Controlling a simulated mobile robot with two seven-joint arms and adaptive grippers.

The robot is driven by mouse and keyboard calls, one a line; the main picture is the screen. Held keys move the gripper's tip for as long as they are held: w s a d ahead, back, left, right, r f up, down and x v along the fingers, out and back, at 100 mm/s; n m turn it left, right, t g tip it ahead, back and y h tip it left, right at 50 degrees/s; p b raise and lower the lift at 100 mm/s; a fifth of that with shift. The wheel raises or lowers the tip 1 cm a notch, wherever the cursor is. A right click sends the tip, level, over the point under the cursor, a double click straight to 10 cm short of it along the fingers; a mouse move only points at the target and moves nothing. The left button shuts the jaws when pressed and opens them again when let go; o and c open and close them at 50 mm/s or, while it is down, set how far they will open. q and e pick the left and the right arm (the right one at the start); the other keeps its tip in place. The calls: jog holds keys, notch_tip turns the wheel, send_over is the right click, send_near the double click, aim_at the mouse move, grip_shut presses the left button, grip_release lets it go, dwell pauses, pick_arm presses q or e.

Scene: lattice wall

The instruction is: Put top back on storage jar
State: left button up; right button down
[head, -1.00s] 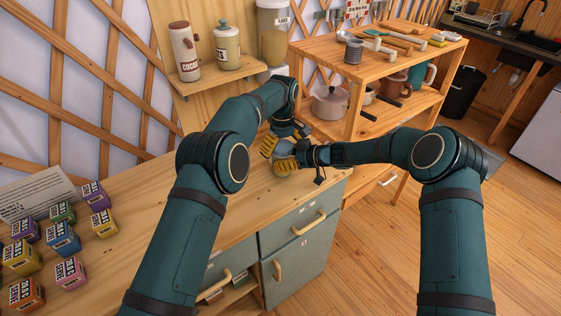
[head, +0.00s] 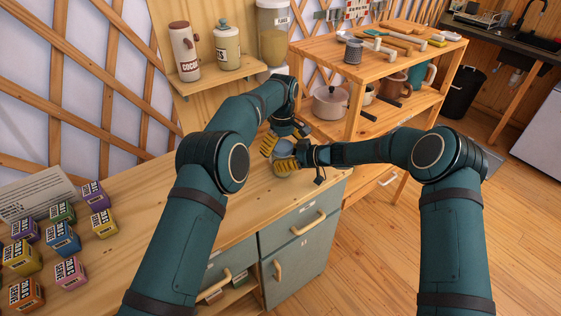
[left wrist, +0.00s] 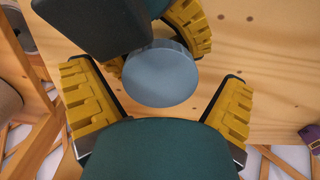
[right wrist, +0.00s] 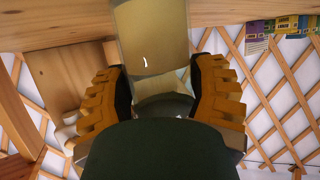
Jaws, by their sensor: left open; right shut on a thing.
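A round grey-blue lid (left wrist: 160,76) lies between the spread fingers of my left gripper (left wrist: 155,82) in the left wrist view, with a gap on both sides. The lid (head: 283,148) also shows in the head view, above the right fingers. My left gripper (head: 277,140) is open over it. My right gripper (head: 285,163) is shut on the storage jar, low over the counter. The jar (right wrist: 150,40) is a pale, translucent cylinder between the yellow fingers of my right gripper (right wrist: 155,72) in the right wrist view. Whether the lid sits fully on the rim is hidden.
The wooden counter (head: 150,222) has several coloured boxes (head: 62,238) at its left end. A wall shelf (head: 215,77) holds jars behind my grippers. A shelf unit (head: 372,52) with a pot (head: 331,102) and mugs stands close to the right.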

pick_arm(q)
jog(key=shift+r, duration=2.1)
pick_arm(e)
grip_release()
jog(key=v, duration=1.2)
jog(key=shift+w, duration=0.1)
